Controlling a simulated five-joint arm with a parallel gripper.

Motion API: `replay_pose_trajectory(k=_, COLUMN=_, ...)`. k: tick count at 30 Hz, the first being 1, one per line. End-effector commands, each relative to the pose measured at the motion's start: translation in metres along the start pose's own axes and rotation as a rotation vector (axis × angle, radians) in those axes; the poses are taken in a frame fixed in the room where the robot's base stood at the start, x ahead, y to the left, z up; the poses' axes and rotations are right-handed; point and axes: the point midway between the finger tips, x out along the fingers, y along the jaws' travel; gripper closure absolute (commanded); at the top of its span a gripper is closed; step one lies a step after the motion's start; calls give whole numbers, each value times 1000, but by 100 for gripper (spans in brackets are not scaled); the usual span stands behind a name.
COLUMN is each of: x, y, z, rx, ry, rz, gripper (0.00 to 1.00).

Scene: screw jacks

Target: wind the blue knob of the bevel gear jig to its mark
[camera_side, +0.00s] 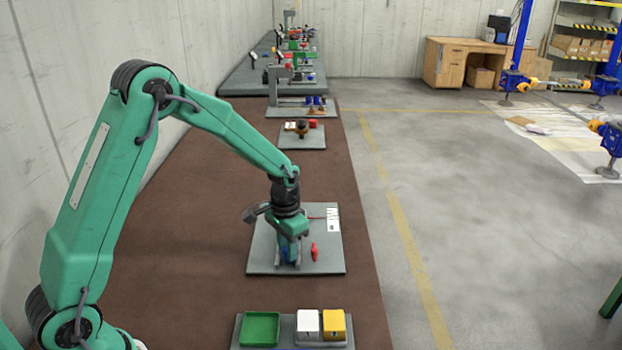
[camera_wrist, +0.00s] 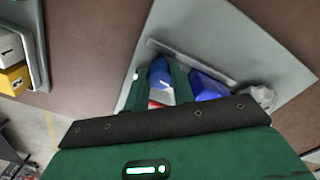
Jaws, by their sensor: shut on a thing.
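The bevel gear jig is on a grey base plate (camera_side: 262,262), which also fills much of the wrist view (camera_wrist: 235,40). My gripper (camera_side: 288,264) points down over the middle of this plate. In the wrist view my gripper (camera_wrist: 160,84) has its two green fingers on either side of a blue rounded part (camera_wrist: 160,72), which looks like the blue knob, and is shut on it. A larger blue part (camera_wrist: 207,87) lies just right of the right finger. The knob's mark cannot be made out.
A red piece (camera_side: 314,252) stands right of my gripper on the plate. A white card with dark marks (camera_side: 333,218) is behind it. Nearer are a green tray (camera_side: 260,329), a white block (camera_side: 307,324) and a yellow block (camera_side: 334,324). Brown bench left of the plate is clear.

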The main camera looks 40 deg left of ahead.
Motion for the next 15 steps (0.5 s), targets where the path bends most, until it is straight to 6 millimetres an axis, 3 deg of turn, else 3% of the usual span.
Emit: replay_pose_trajectory(k=15, x=0, y=0, z=0, rx=-415, ry=1, rz=0, gripper=98)
